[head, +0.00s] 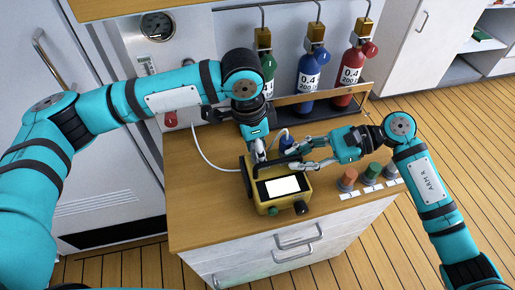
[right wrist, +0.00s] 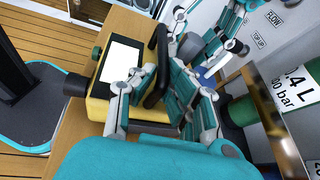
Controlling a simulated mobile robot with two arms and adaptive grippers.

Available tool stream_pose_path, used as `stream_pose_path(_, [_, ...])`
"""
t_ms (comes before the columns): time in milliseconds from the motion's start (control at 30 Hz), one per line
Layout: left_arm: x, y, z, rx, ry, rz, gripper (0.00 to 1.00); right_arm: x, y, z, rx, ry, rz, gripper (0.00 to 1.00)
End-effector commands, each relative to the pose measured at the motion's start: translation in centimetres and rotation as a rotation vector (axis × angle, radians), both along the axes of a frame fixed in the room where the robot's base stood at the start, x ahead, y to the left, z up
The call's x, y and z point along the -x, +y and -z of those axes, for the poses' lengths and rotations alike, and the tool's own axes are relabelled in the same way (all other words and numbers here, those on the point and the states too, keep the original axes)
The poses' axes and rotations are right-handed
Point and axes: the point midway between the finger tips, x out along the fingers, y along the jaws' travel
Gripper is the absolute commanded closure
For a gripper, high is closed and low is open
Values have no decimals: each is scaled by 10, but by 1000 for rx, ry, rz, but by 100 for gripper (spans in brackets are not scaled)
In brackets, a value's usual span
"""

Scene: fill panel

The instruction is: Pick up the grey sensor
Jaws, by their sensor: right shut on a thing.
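I cannot make out a grey sensor for certain. A yellow device (head: 292,203) with a white screen and a black handle stands on the wooden counter; it also shows in the right wrist view (right wrist: 98,108). My right gripper (head: 294,163) is at the device's back right edge. In the right wrist view its fingers (right wrist: 162,100) are closed around the black handle (right wrist: 162,60). My left gripper (head: 257,155) points down just behind the device; its fingertips are partly hidden.
Green, blue (head: 308,72) and red (head: 349,75) gas bottles stand in a rack behind the counter (head: 205,215). A blue-bodied fitting (head: 287,141) with a white hose is behind the device. The counter's left part is clear.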

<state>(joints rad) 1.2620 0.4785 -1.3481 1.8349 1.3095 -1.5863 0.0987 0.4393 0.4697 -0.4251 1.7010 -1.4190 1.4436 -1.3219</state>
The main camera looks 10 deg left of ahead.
Motion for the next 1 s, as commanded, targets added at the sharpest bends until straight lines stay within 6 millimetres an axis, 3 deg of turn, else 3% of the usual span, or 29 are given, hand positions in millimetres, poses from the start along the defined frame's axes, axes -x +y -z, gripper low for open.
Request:
stream_pose_path(33, [1,3,9,-12,10,-5,95,1,2,-4,-12,-5,-7,100])
stream_pose_path(433, [3,2,5,-13,9,-6,95,1,2,-4,-12,-6,-9,100])
stream_pose_path(533, [5,1,-6,-11,7,-4,96,1,2,-4,-12,-6,-7,100])
stream_pose_path(567, [5,1,-11,-12,6,-4,100,1,2,-4,-12,-6,-6,100])
stream_pose_path(867, [6,-1,-69,-6,3,0,100,1,1,-3,-7,-3,-4,100])
stream_pose_path(1000, [37,-12,-66,-6,7,7,100,1,1,-2,-7,-3,-4,100])
